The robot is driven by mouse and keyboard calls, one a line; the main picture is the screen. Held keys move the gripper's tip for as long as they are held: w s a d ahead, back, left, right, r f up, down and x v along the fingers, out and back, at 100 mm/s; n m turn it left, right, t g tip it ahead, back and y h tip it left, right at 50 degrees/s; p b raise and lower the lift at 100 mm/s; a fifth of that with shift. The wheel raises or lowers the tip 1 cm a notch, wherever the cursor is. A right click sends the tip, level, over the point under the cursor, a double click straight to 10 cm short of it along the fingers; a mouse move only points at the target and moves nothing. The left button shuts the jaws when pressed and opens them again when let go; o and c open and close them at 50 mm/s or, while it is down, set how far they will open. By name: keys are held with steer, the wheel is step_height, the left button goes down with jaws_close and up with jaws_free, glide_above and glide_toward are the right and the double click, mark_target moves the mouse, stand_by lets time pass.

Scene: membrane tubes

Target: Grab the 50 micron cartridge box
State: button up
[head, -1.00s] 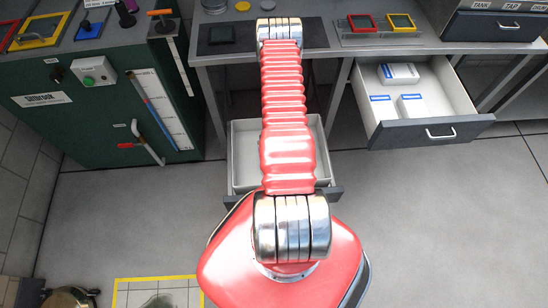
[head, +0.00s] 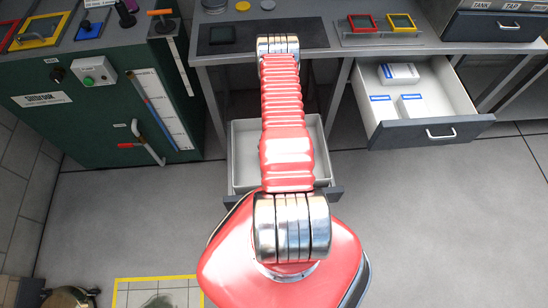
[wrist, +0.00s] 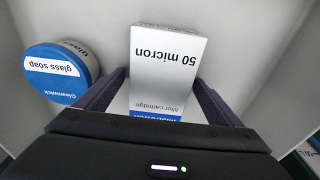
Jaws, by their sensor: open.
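The 50 micron cartridge box (wrist: 165,65), white with black print and a blue band, shows upside down in the wrist view, inside a pale container. My gripper (wrist: 160,78) is open, with one dark finger on each side of the box. The box's lower end is partly covered by the gripper body. I cannot tell whether the fingers touch it. In the head view my arm hides both the gripper and this box, over the middle open drawer (head: 241,153).
A blue-lidded glass soap tub (wrist: 62,73) stands left of the box, close to the left finger. In the head view, a right open drawer (head: 462,95) holds white boxes with blue labels (head: 398,74). A green cabinet (head: 80,125) stands at left.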

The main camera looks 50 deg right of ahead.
steer(key=shift+c, duration=0.3)
steer(key=c, duration=1.3)
steer(key=shift+o, duration=0.2)
steer(key=shift+r, duration=0.1)
steer(key=shift+r, duration=4.95)
